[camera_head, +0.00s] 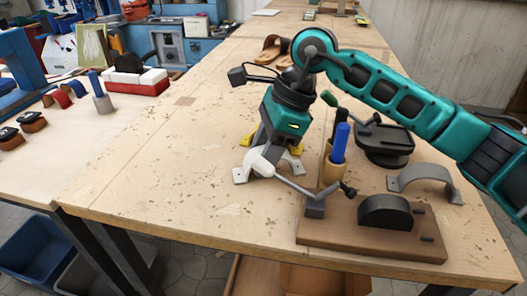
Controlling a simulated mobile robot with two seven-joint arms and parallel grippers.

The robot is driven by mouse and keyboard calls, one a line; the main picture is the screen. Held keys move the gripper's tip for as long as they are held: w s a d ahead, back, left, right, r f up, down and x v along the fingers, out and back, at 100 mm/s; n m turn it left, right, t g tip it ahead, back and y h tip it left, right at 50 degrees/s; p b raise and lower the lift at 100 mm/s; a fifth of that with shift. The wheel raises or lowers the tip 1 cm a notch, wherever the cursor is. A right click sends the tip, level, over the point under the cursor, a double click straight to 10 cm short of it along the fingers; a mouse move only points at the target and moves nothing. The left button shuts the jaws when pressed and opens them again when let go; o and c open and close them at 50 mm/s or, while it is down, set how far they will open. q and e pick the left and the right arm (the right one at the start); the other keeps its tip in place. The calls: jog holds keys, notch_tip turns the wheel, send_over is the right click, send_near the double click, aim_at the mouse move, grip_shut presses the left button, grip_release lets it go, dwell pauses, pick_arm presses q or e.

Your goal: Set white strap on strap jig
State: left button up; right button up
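The strap jig is a wooden board (340,232) at the table's front right, with a black half-round form (385,212) on top. A clamp lever on its left post slants up to a pale grip. The white strap (240,175) is an arch with flat feet on the table, left of and behind the board, partly hidden by the lever grip and my gripper. My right gripper (263,150) points down at the top of this strap; its fingertips are largely hidden, so I cannot tell whether they hold it. My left gripper is out of view.
A grey arched strap (425,180) stands right of the jig. A wooden cup (332,172) with blue and black handles and a black round stand (384,145) are behind it. Brown sandals (272,50) lie farther back.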

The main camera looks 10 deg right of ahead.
jog(key=shift+f, duration=0.25)
jog(key=o, duration=1)
jog(key=shift+r, duration=0.1)
jog(key=v, duration=1.2)
jog(key=shift+r, duration=0.25)
jog(key=shift+o, duration=0.2)
